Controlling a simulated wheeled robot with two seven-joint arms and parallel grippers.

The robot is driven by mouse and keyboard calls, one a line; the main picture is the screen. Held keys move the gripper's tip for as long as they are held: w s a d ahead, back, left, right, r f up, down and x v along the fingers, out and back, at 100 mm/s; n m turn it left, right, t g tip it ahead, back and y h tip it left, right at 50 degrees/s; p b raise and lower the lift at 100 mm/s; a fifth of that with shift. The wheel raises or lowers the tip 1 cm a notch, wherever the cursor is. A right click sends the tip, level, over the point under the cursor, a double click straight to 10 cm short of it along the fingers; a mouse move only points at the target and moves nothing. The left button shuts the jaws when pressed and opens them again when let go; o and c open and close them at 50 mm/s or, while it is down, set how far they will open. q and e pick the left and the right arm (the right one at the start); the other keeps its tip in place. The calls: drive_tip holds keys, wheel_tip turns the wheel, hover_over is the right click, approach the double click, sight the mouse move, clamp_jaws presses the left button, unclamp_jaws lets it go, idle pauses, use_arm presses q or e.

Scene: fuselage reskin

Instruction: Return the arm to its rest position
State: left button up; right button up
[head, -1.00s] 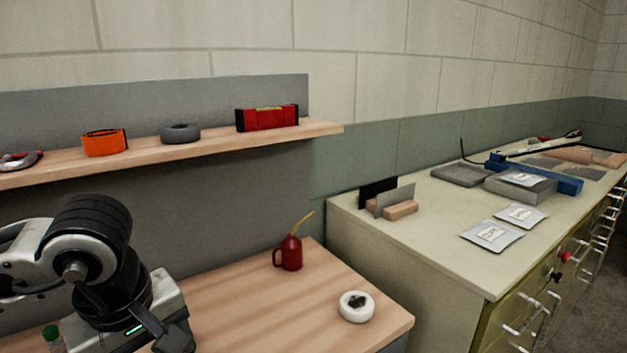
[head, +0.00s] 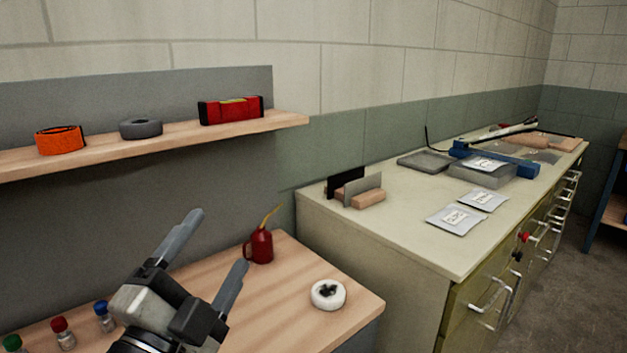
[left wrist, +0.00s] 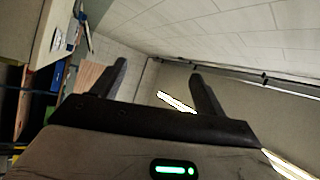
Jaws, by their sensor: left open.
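My left gripper (head: 218,250) is in the lower left of the head view, raised over the wooden bench (head: 290,338). Its two grey fingers are spread apart and point up and to the right, with nothing between them. In the left wrist view the same gripper (left wrist: 160,82) is open and empty, with the ceiling and a wall beyond its fingers. My right gripper is not in view.
A red oil can (head: 260,245) and a white roll (head: 328,294) stand on the bench near the gripper. Small capped bottles (head: 64,335) stand at lower left. A wooden shelf (head: 190,138) runs above. A cabinet (head: 400,225) with packets stands to the right.

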use_arm(q)
drive_tip(key=s+a+f+n+g+y, duration=0.2)
drive_tip(key=a+f+n+g+y, duration=0.25)
drive_tip(key=f, duration=0.45)
drive_tip(key=s+a+f+n+g+y, duration=0.1)
drive_tip(key=a+f+n+g+y, duration=0.2)
drive_tip(key=f+n, duration=0.45)
drive_tip(key=s+f+n+g, duration=0.3)
drive_tip(key=s+f+g, duration=0.7)
drive_tip(key=s+f, duration=0.55)
drive_tip(key=w+d+f+t+h, duration=0.3)
drive_tip(key=w+d+f+t, duration=0.1)
drive_tip(key=w+d+t, duration=0.1)
drive_tip(key=shift+w+d+t, duration=0.15)
drive_tip(key=shift+w+t, duration=0.45)
drive_tip(key=shift+t, duration=0.55)
